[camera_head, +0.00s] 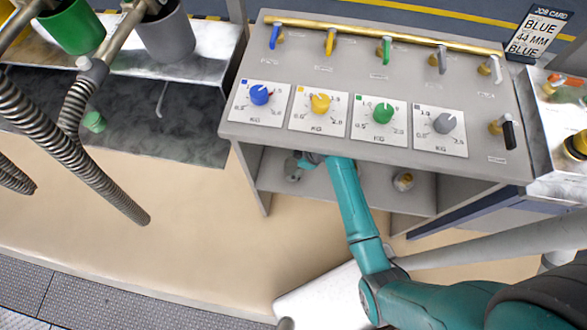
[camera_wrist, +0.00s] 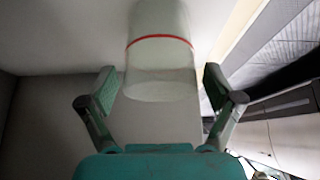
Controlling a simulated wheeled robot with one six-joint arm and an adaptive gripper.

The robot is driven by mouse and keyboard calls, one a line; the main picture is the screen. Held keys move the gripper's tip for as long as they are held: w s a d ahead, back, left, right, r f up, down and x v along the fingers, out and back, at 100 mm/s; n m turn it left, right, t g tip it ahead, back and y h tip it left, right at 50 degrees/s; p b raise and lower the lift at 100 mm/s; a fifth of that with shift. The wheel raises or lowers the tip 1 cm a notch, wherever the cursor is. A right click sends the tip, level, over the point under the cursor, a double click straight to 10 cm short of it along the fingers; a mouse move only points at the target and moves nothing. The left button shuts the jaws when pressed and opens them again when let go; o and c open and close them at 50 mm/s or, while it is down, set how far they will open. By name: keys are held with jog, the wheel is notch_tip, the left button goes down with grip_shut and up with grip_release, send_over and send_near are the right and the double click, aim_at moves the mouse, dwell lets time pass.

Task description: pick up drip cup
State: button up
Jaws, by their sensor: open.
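The drip cup (camera_wrist: 160,60) is a pale, translucent cylinder with a red band round it. In the wrist view it is ahead of my gripper (camera_wrist: 160,88), in line with the gap between the two fingers. The fingers are spread, one to each side of the cup's near end, and neither visibly touches it. I cannot make out the cup clearly there.
The panel (camera_head: 330,75) with coloured dials and levers overhangs the shelf (camera_head: 340,187). A small round fitting (camera_head: 403,181) is on the shelf to the right of my arm. A green bucket (camera_head: 75,28) and a grey bucket (camera_head: 167,35) stand on the left bench.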

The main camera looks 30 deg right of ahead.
jog(key=c, duration=1.2)
